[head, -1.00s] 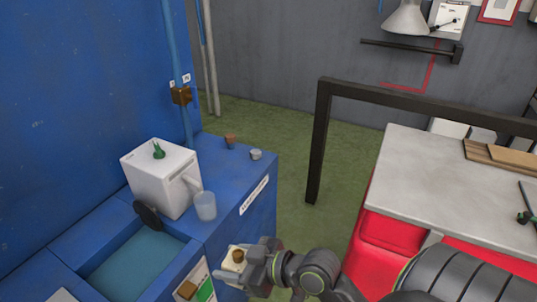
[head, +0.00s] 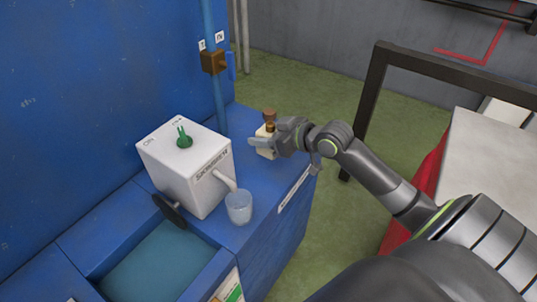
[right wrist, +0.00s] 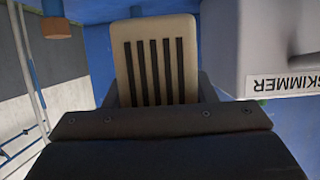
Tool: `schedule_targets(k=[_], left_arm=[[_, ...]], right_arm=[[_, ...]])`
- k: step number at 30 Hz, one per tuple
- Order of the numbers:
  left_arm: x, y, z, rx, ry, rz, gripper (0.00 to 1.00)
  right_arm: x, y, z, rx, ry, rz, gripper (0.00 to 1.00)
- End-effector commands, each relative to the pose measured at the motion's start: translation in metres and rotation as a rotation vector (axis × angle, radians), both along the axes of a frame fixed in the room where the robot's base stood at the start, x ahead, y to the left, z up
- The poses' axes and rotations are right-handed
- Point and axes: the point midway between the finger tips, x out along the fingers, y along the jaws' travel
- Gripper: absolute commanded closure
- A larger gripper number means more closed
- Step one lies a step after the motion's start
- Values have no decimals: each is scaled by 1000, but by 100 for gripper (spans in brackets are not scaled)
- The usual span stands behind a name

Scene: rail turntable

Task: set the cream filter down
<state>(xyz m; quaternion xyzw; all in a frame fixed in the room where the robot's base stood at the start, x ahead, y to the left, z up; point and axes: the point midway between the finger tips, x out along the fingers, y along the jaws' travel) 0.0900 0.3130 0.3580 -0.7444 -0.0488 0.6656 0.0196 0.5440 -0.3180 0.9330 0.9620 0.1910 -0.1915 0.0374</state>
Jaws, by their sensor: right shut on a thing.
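My left gripper is not in view.
A white skimmer box (head: 182,165) with a green knob and spout stands left of the gripper, a clear cup (head: 239,208) under the spout. A small brown cup (head: 269,113) stands just behind the filter. A water basin (head: 158,262) is at front left.

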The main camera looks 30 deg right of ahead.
Motion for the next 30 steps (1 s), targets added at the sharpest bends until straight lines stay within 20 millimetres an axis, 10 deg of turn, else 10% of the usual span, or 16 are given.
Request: schedule_targets(k=[15,28,29,30], left_arm=[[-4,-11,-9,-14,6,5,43],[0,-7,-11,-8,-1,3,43],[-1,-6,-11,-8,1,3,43],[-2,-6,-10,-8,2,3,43]], right_arm=[[-1,1,-74,3,2,-1,76],[-1,1,-84,0,0,1,76],[-1,1,-84,-1,1,0,48],[-1,1,-83,-1,1,0,43]])
